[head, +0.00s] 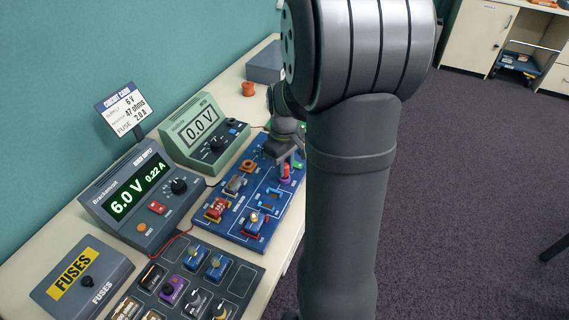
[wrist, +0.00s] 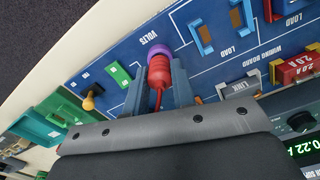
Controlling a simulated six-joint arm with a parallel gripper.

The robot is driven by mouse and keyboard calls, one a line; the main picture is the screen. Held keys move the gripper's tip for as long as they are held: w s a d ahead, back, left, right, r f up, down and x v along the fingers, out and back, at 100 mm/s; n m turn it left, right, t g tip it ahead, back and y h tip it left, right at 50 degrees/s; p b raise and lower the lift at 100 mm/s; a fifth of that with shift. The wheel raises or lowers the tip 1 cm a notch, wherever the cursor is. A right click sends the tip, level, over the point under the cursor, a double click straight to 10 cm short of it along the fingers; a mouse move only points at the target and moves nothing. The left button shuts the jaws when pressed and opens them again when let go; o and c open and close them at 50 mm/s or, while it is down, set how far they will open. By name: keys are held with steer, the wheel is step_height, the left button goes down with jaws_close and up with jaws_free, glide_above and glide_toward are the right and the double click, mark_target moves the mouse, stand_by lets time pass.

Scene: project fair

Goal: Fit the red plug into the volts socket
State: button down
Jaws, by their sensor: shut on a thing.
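The red plug (wrist: 159,72) is between the two fingers of my gripper (wrist: 158,88), which is shut on it. A red cable runs from the plug back toward the wrist. The plug's front end is at a purple ring (wrist: 158,50) beside the printed word VOLTS on the blue wiring board (wrist: 205,62). The ring hides the front end, so I cannot tell how deep it sits. In the head view my gripper (head: 287,163) is low over the far right part of the wiring board (head: 228,222), with the purple ring (head: 286,181) just below it.
The green voltmeter (head: 207,133) reads 0.0 V. The power supply (head: 137,199) reads 6.0 V and 0.22 A. Fuse modules, a lit lamp and links stand on the board. A dark parts tray (head: 236,279) lies in front. In the wrist view a yellow knob-like piece (wrist: 89,102) is left of the fingers.

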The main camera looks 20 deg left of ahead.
steer(key=shift+f, duration=0.45)
steer(key=c, duration=0.6)
jaws_free()
steer(key=shift+c, duration=0.2)
steer(key=shift+r, duration=4.05)
steer(key=shift+f, duration=3.35)
steer(key=shift+r, duration=0.1)
